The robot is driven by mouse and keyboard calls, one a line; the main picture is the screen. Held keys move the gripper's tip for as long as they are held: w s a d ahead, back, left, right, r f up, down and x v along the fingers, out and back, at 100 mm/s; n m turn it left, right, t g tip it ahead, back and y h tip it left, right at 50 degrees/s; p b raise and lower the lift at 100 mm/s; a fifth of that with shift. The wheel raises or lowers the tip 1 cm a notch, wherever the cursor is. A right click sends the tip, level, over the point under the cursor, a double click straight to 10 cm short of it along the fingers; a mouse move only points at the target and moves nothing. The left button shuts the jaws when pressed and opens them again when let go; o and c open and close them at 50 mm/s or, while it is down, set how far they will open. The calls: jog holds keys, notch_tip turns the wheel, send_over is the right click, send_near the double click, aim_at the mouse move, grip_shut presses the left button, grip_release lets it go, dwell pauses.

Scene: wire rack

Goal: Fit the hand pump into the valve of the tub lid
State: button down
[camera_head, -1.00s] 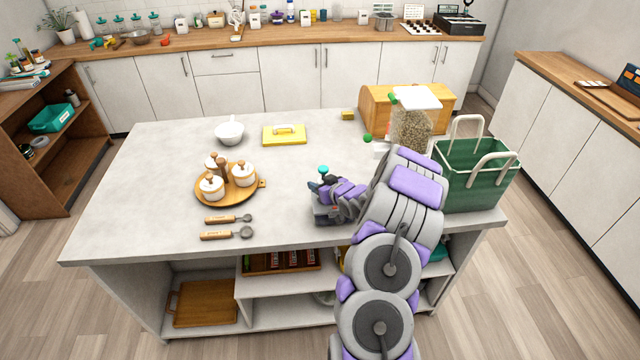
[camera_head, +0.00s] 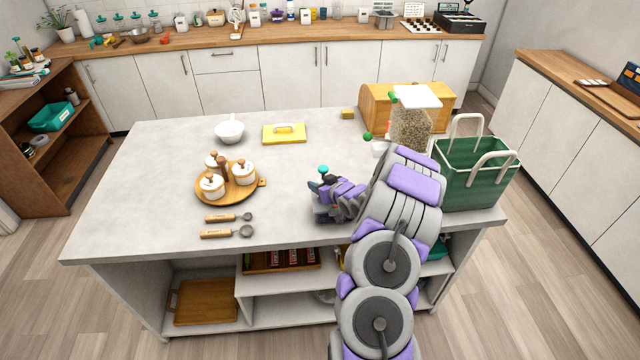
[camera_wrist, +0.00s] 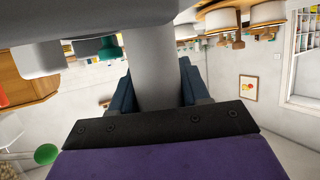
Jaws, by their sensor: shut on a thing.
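The hand pump shows as a teal handle (camera_head: 323,169) just above my gripper in the head view. In the upside-down wrist view, its thick pale grey barrel (camera_wrist: 153,75) stands between my gripper's dark blue fingers (camera_wrist: 155,88). My gripper (camera_head: 317,187) is shut on the pump over the front middle of the island. The greyish tub (camera_head: 322,213) is on the counter directly below, mostly hidden by my gripper. A grey surface, probably its lid (camera_wrist: 60,12), crosses the top of the wrist view. The valve is hidden, so I cannot tell whether the pump's end is in it.
A round wooden tray (camera_head: 208,199) with lidded white jars and two wooden-handled tools (camera_head: 228,218) lie left. A grain dispenser (camera_head: 411,125), a wooden bread box (camera_head: 375,105) and a green basket (camera_head: 475,180) stand right. The counter's middle is clear.

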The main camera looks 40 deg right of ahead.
jog(key=shift+c, duration=2.3)
grip_release()
jog(key=shift+s, duration=0.1)
jog(key=shift+p+v, duration=0.4)
jog(key=shift+v, duration=2.55)
jog(key=v, duration=1.7)
jog(key=shift+p, duration=0.35)
jog(key=shift+s+d, duration=0.1)
jog(key=shift+d, duration=0.05)
